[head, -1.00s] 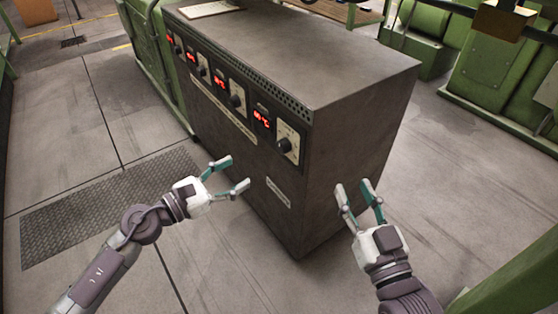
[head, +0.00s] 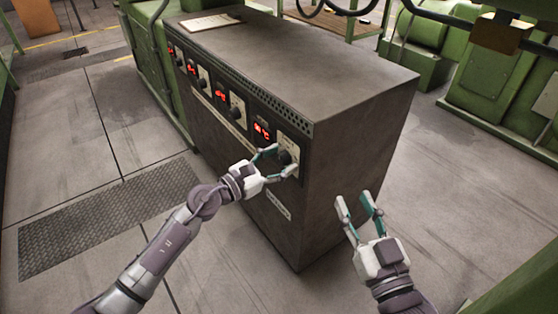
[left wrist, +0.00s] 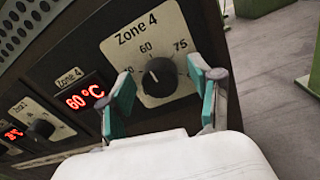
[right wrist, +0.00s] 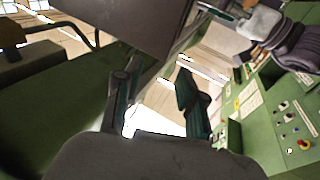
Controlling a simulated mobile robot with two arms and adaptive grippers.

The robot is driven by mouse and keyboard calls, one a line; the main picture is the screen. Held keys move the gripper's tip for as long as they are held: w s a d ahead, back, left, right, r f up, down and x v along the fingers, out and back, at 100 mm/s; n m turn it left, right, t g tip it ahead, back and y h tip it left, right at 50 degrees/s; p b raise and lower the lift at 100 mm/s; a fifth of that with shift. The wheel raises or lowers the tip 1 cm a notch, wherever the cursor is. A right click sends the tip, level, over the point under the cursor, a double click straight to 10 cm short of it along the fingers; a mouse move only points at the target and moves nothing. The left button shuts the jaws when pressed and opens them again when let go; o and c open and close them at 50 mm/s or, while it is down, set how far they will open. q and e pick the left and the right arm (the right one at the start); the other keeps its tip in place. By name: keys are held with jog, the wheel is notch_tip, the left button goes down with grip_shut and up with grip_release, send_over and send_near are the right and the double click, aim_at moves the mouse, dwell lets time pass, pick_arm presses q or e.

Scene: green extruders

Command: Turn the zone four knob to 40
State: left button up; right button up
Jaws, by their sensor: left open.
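The zone four knob (left wrist: 159,77) is a round black dial on a pale plate labelled "Zone 4" in the left wrist view, with 60 and 75 marked around it. Its pointer is near the 60 mark. The red Zone 4 display (left wrist: 85,95) beside it reads 60 °C. The knob (head: 285,157) also shows in the head view, on the near end of the cabinet's front panel. My left gripper (head: 286,160) is open, its fingers on either side of the knob; contact cannot be told. My right gripper (head: 358,206) is open and empty beside the cabinet's right side.
The dark metal cabinet (head: 330,80) carries several other knobs and red displays along its front. A clipboard (head: 210,22) lies on its far top. Green machines (head: 500,85) stand at the back right. The grey floor left of the cabinet is clear.

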pick_arm(q)
jog(key=c, duration=1.1)
jog(key=shift+r+n+p, duration=0.2)
jog(key=shift+n+p, duration=1)
jog(key=shift+p, duration=0.05)
jog(key=shift+n+p, duration=0.75)
jog(key=shift+n, duration=0.05)
jog(key=n+p, duration=0.2)
jog(key=n, duration=0.1)
jog(key=shift+a+n+p, duration=0.1)
jog(key=shift+n+p, duration=0.2)
jog(key=shift+n, duration=0.3)
jog(key=shift+w+f+n+g+p, duration=0.1)
jog(key=shift+n+g+p, duration=0.2)
jog(key=shift+n+p, duration=0.65)
jog(key=shift+f+n+p, duration=0.1)
jog(key=shift+n+p, duration=0.2)
jog(key=shift+n, duration=0.45)
pick_arm(e)
jog(key=s+d+f+g+h, duration=0.2)
jog(key=s+d+f+g, duration=0.1)
jog(key=s+f+g, duration=0.4)
jog(key=s+d+f+g+h, duration=0.2)
jog(key=s+f+g, duration=0.5)
jog(key=f, duration=0.5)
jog(key=shift+s+d+f+m+g+h, duration=0.15)
jog(key=shift+s+d+m+g+h, duration=0.2)
jog(key=shift+d+g, duration=0.5)
